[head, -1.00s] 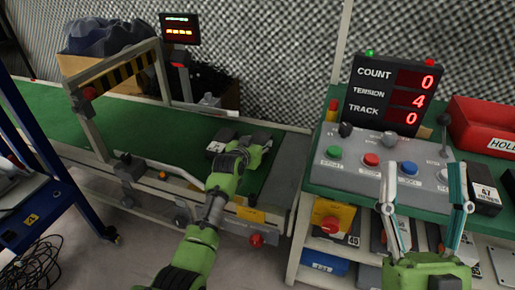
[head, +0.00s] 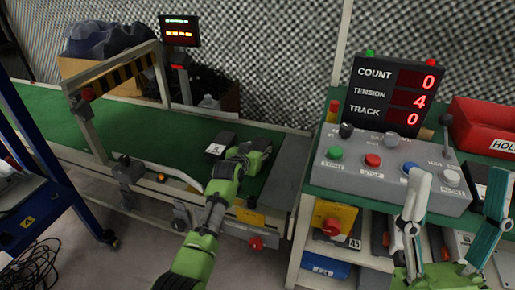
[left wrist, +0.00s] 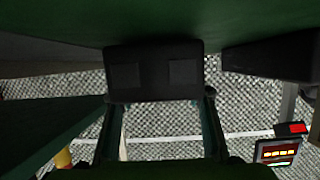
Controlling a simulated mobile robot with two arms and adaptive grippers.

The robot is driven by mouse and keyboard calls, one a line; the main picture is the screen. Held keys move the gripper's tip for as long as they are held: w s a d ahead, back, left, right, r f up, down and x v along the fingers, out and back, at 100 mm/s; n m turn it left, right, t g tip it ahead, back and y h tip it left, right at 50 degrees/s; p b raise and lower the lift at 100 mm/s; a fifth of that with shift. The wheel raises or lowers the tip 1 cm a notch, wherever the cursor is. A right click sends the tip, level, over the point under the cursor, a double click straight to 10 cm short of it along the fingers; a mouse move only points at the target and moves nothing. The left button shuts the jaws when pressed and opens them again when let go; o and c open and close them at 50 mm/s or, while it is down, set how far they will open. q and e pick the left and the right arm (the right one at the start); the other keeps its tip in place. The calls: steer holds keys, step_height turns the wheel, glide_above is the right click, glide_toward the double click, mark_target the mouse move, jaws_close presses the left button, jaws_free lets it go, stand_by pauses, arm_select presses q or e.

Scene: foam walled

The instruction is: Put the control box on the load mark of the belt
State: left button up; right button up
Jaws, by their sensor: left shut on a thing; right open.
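My left gripper (head: 255,150) is low over the green belt near its right end. In the left wrist view it is shut on a black box (left wrist: 155,72) with two square patches, which I take for the control box. In the head view my gripper mostly hides this box. A second black box (head: 222,143) with a white label stands on the belt (head: 160,128) just left of the gripper; it also shows in the left wrist view (left wrist: 270,55). I cannot make out the load mark. My right gripper (head: 458,185) is open and empty before the button console.
The button console (head: 395,170) and a counter display (head: 392,92) stand on the right bench, with a red bin (head: 485,125) behind. A striped gantry (head: 120,70) spans the belt at left. A blue cart (head: 40,190) stands front left. The belt's middle is clear.

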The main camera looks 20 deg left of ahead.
arm_select(q)
steer(key=o, duration=1.5)
steer(key=shift+f, duration=0.2)
